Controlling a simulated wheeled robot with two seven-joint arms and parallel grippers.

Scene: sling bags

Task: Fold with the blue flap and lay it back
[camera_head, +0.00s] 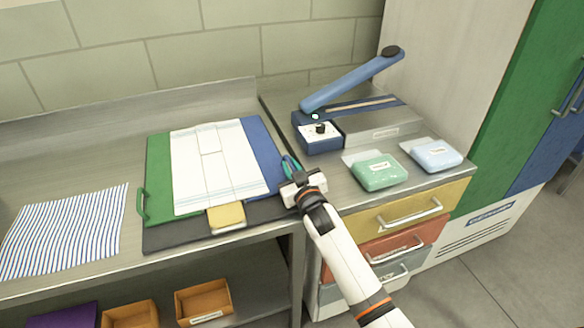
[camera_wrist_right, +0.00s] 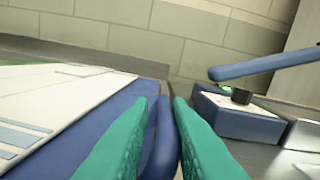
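The folding board lies on the steel worktop, with a green flap (camera_head: 158,172) at left, a blue flap (camera_head: 262,150) at right and a yellow flap (camera_head: 227,216) in front. The blue flap lies flat; its edge also shows in the right wrist view (camera_wrist_right: 95,135). A white cloth (camera_head: 215,165) with pale blue stripes lies spread over the middle. My right gripper (camera_head: 289,164) is at the blue flap's right edge. Its green fingers (camera_wrist_right: 166,105) sit closely on either side of the blue handle (camera_wrist_right: 163,145), seemingly shut on it. My left gripper is out of view.
A blue-striped cloth (camera_head: 68,232) lies at left. A bag sealer (camera_head: 385,125) with a raised blue arm stands at right, with a green packet (camera_head: 379,171) and a light blue packet (camera_head: 436,154) before it. Drawers and a lower shelf with orange bins (camera_head: 203,299) are below.

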